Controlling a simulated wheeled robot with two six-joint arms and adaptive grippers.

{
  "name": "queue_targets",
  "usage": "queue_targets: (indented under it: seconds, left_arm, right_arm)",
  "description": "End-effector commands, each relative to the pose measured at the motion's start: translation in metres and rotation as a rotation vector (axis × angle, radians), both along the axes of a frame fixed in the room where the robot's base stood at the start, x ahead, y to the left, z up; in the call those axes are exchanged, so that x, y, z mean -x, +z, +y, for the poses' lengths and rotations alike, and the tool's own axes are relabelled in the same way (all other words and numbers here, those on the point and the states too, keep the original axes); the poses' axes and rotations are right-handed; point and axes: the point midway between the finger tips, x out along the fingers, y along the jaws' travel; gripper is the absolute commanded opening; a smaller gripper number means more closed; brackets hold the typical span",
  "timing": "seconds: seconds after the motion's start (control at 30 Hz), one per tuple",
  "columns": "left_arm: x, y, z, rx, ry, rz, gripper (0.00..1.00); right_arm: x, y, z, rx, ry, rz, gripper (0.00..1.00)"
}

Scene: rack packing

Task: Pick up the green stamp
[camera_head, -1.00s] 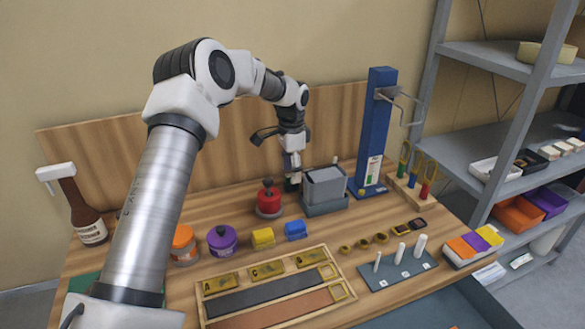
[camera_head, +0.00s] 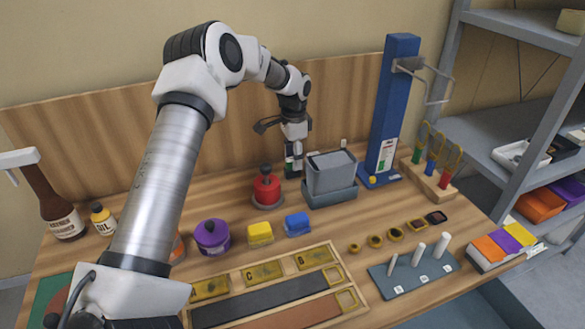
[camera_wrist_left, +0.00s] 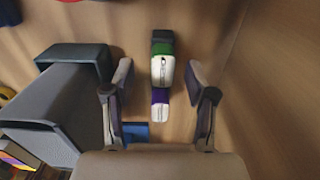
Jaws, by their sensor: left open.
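The green stamp (camera_wrist_left: 162,49) shows in the left wrist view as a green band with a dark grey end and a pale labelled face. A purple part with a white end (camera_wrist_left: 160,97) lies in line below it; I cannot tell whether they touch. My left gripper (camera_wrist_left: 160,76) is open, its fingers on either side of this row with gaps to both. My right gripper is out of view.
A grey bin (camera_head: 330,175) stands close to the gripper; it also shows in the left wrist view (camera_wrist_left: 55,110). A red pot (camera_head: 267,190) is in front. A blue post (camera_head: 391,110) stands right, and the wooden back panel (camera_head: 200,130) is close behind.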

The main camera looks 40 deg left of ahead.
Motion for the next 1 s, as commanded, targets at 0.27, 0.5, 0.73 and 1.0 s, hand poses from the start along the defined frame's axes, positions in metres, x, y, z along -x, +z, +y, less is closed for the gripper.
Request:
queue_targets:
  seconds: [0.27,0.5,0.73,1.0]
  left_arm:
    - [0.001,-0.041,0.004,0.0,0.0,0.001,0.56]
    - [0.0,-0.043,0.004,0.0,0.0,-0.001,0.46]
    - [0.0,-0.043,0.004,-0.001,0.0,0.0,0.0]
    - [0.0,-0.04,0.004,0.0,0.0,-0.001,0.0]
  right_arm:
    - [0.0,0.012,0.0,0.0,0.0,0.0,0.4]
    - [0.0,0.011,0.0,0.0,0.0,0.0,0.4]
    - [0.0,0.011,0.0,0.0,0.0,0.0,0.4]
    - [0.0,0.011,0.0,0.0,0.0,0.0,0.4]
